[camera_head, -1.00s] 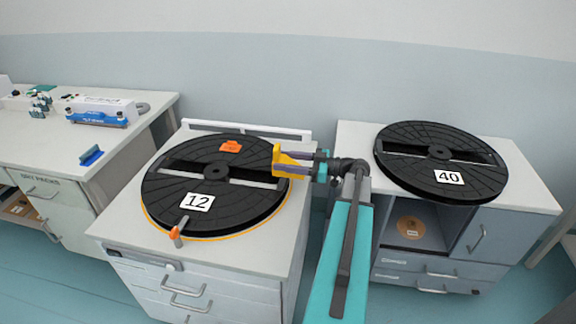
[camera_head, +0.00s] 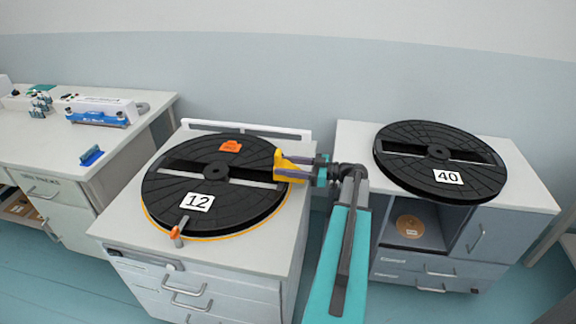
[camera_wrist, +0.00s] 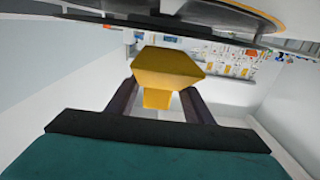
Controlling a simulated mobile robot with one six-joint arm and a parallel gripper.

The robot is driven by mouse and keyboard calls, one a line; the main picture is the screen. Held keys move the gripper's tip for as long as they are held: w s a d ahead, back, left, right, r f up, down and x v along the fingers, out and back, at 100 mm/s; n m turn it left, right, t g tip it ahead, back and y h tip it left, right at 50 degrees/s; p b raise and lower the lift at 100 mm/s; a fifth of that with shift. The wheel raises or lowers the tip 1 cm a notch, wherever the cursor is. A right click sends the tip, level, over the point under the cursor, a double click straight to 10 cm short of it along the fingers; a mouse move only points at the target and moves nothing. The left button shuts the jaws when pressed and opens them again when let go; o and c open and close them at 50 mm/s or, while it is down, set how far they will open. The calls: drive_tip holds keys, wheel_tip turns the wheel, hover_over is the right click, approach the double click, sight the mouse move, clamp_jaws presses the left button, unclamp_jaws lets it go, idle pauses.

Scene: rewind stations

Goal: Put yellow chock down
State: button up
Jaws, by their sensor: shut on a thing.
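The yellow chock (camera_head: 287,170) is in my gripper (camera_head: 296,166) at the right edge of the black reel marked 12 (camera_head: 240,204). In the wrist view, the chock (camera_wrist: 166,72) sits between the two dark fingers of my gripper (camera_wrist: 160,98), which are shut on it. The reel's rim shows above it there (camera_wrist: 205,12). I cannot tell whether the chock touches the reel or the cabinet top. An orange block (camera_head: 230,146) lies on the back of reel 12.
Reel 12 stands on a white-topped cabinet (camera_head: 262,258) with an orange-tipped peg (camera_head: 176,235) at its front. A second reel marked 40 (camera_head: 420,185) is on the right cabinet. A bench (camera_head: 130,142) with small items is at the left.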

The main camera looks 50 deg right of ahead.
drive_tip(key=shift+f, duration=0.2)
drive_tip(key=shift+f, duration=0.6)
drive_tip(key=o, duration=1.3)
drive_tip(key=shift+c, duration=0.2)
drive_tip(key=shift+r, duration=0.45)
drive_tip(key=shift+s+d+r, duration=0.1)
drive_tip(key=shift+s, duration=0.1)
drive_tip(key=b+v, duration=0.2)
drive_tip(key=v, duration=0.9)
drive_tip(key=shift+s, duration=0.3)
drive_tip(key=shift+d, duration=0.1)
